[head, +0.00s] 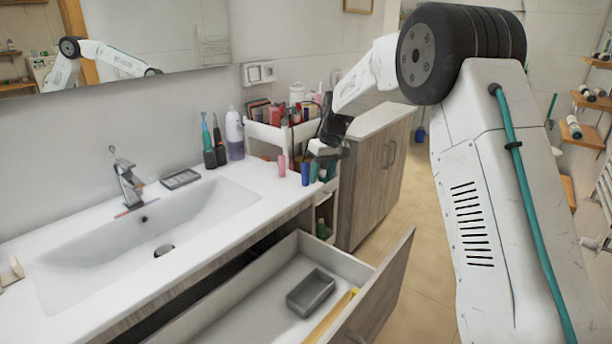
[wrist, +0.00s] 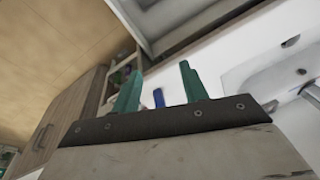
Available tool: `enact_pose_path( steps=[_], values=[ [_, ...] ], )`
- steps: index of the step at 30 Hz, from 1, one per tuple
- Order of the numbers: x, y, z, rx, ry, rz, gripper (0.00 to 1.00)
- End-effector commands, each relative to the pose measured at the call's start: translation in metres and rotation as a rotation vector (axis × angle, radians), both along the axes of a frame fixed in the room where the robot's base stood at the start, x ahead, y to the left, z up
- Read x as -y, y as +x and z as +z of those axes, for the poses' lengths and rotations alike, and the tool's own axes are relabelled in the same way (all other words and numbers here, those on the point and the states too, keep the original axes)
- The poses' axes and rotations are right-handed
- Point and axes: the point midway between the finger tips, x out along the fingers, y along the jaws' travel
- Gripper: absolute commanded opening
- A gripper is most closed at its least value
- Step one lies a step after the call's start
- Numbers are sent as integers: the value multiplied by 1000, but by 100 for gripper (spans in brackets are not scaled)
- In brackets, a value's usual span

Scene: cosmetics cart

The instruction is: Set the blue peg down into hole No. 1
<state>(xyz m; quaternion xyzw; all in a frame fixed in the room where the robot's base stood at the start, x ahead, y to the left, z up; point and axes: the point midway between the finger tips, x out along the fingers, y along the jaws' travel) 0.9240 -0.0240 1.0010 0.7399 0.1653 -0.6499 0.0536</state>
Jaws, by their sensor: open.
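The small blue peg (head: 305,173) stands upright near the right end of the washbasin counter, beside a pink peg (head: 282,165). I cannot tell from the head view exactly what it stands in. My gripper (head: 322,172) is at the arm's end, just right of the blue peg, with its teal fingers pointing down. In the wrist view my gripper (wrist: 160,88) is open, its two teal fingers well apart. The blue peg (wrist: 158,97) shows in the gap between them, not visibly gripped. No hole number is readable, and hole No. 1 cannot be picked out.
A white cart (head: 262,132) with cosmetics stands behind the gripper. The counter (head: 222,176) carries a bottle (head: 235,135) and toothbrushes. A drawer (head: 265,300) is pulled out below, with a grey box (head: 311,292) inside. A wooden cabinet (head: 375,180) stands to the right.

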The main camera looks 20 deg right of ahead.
Motion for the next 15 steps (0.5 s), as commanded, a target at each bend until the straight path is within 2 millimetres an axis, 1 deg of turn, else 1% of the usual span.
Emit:
enact_pose_path(
  steps=[1,2,3,5,6,7,8,11,15],
  values=[
    [0,24,-7,34,3,26,44],
    [0,37,-8,60,5,44,44],
    [-1,54,-6,99,7,70,44],
    [-2,76,6,163,5,109,44],
    [-2,87,20,211,1,134,44],
    [-3,93,30,241,-2,153,44],
    [-3,98,35,262,-6,172,44],
    [-4,99,32,276,-15,213,44],
    [-7,103,18,276,-18,225,44]
  ],
)
